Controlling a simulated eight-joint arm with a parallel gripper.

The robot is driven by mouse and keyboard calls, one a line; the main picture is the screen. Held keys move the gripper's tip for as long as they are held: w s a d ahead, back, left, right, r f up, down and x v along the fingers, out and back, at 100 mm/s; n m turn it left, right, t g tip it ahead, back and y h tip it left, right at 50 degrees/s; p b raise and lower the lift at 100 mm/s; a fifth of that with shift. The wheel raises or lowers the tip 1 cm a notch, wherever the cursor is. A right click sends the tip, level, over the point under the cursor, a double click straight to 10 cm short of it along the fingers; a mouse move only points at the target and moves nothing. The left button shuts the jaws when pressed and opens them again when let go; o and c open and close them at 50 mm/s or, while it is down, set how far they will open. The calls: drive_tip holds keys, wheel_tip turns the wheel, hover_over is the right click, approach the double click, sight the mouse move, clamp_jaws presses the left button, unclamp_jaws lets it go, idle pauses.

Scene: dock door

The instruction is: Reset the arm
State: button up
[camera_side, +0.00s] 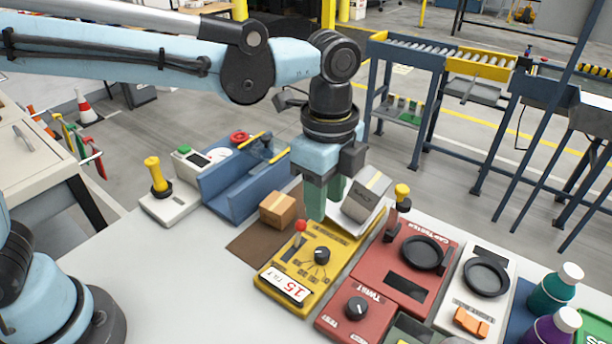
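My gripper (326,205) hangs pointing down over the table, with two green fingers. The fingers look a little apart, with nothing visible between them. It is above the back end of the yellow tester box (292,283), between a small cardboard box (277,210) and a tilted grey-white box (365,195). The fingers partly hide the tilted box, and I cannot tell whether they touch anything.
Around the gripper are a blue open channel (245,190), a white unit with an upright yellow handle (155,177) and a red tester (413,262). Bottles (556,287) stand at the right. The table's (170,285) front left is clear. A roller conveyor (430,50) stands behind.

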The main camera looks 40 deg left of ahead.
drive_tip(key=s+a+n+t, duration=0.3)
drive_tip(key=a+n, duration=0.6)
drive_tip(key=a, duration=0.2)
drive_tip(key=s+a+n+t, duration=0.3)
drive_tip(key=a+n+t, duration=0.1)
drive_tip(key=a+n, duration=0.5)
drive_tip(key=shift+a+f, duration=0.35)
drive_tip(key=shift+a, duration=0.55)
